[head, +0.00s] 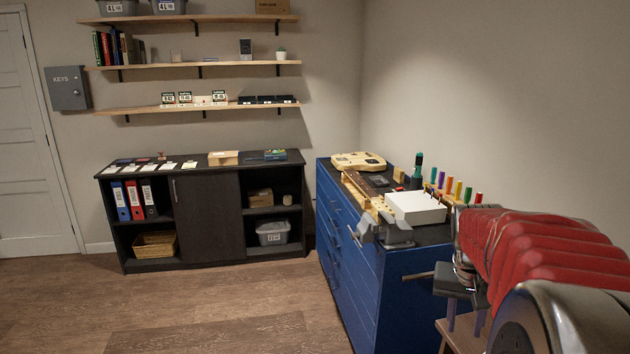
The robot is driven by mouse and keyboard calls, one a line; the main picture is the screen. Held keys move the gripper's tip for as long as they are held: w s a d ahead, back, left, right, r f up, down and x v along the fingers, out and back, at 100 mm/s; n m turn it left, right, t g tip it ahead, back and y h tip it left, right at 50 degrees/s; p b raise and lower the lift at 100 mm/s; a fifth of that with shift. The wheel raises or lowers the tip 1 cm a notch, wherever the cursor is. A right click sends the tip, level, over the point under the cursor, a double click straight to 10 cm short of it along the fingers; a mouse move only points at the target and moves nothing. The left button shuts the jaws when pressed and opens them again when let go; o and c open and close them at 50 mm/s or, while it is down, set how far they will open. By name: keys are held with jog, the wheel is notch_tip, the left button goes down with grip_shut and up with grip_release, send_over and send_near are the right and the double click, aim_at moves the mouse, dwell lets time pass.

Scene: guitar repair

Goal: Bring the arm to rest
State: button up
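My arm, in a red ribbed sleeve, comes in from the right edge in the head view and ends in a metal wrist. My gripper (465,318) hangs below the wrist, just right of the blue cabinet's near end. Its two fingers point down and stand apart, with nothing visible between them. It is above a small wooden stool or stand (462,341); how far above I cannot tell.
The blue drawer cabinet (348,262) bears a grey vise (392,232), a white box (416,207), a guitar body (358,161) and several colored-handled tools (449,187). A dark sideboard (208,209) stands at the back wall under shelves (200,108). The wood floor (215,297) at left is clear.

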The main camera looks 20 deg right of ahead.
jog(key=s+a+n+t+y, duration=0.1)
jog(key=a+n, duration=0.2)
jog(key=a, duration=0.7)
jog(key=s+a+r+n+t, duration=0.1)
jog(key=s+a+n+t, duration=0.1)
jog(key=a, duration=0.9)
jog(key=s+a+r+n+t+y, duration=0.1)
jog(key=a+n, duration=0.3)
jog(key=a, duration=0.7)
jog(key=shift+s+a+t+y, duration=0.25)
jog(key=shift+s+t+y, duration=0.05)
jog(key=shift+s, duration=0.35)
jog(key=shift+r, duration=0.1)
jog(key=shift+d, duration=0.15)
